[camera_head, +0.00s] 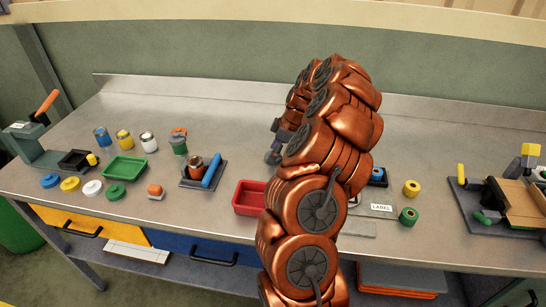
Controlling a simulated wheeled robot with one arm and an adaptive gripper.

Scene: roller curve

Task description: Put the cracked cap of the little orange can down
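A small orange-brown can (196,166) stands in a dark holder (188,183) beside a blue bar, left of my arm. I cannot make out a cap or a crack on it. A small orange piece (155,189) sits on the bench to its left, perhaps a cap. My gripper (272,157) shows only in part at the left side of my copper-coloured arm, right of the holder. Its fingers are mostly hidden, and I cannot see what it holds.
A green tray (125,167) and a red tray (239,206) lie on the metal bench. Several cans stand behind the green tray, and several coloured caps lie in front of it. Yellow and green rolls (408,215) and a fixture (515,200) are at right.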

